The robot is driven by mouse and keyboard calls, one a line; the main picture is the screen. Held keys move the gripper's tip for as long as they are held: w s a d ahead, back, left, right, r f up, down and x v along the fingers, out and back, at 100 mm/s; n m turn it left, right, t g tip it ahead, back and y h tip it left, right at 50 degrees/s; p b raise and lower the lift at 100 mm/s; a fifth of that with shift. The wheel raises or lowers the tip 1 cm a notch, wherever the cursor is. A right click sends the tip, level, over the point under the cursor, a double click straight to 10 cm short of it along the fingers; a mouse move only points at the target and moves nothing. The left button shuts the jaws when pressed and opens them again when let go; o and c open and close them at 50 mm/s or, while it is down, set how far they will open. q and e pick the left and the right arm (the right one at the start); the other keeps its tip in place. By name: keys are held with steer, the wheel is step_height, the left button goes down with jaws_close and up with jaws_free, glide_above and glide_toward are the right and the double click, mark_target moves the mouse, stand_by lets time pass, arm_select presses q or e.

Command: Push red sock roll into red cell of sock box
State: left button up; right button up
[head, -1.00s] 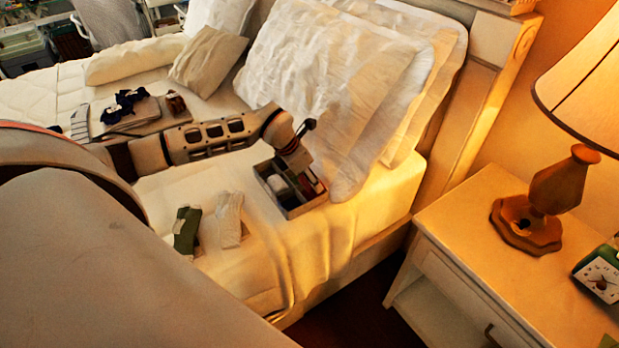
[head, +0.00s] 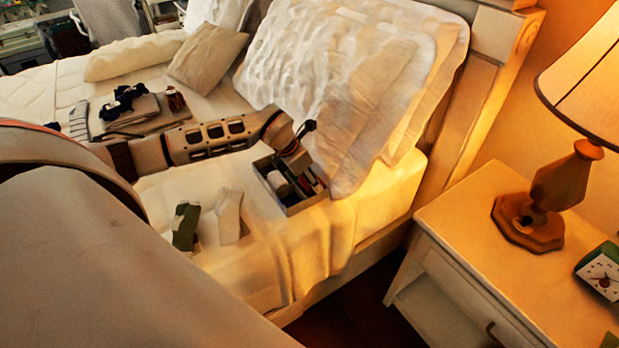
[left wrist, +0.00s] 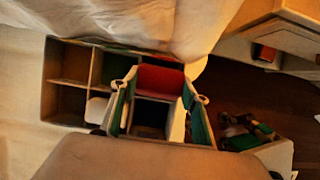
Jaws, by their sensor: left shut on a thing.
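The grey sock box (head: 306,208) sits near the bed edge, and its divided cells show in the left wrist view (left wrist: 47,80). My left gripper (head: 303,176) reaches down into its right part. In the left wrist view the fingers of my left gripper (left wrist: 157,100) are shut on the red sock roll (left wrist: 160,78), which lies between them at the far side. The fingers and wrist hide the floor of the cell around it, so I cannot tell how deep the roll sits. A white roll (left wrist: 97,109) lies in a neighbouring cell. My right gripper is not in view.
A green sock (head: 185,227) and a pale sock (head: 229,216) lie on the bed in front of the box. Pillows (head: 350,90) rise close behind it. Folded clothes (head: 150,118) lie farther left. A nightstand (head: 480,240) with a lamp stands right of the bed.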

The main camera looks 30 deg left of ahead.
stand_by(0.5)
arm_select(q)
steer(key=o, duration=1)
steer(key=v, duration=1.2)
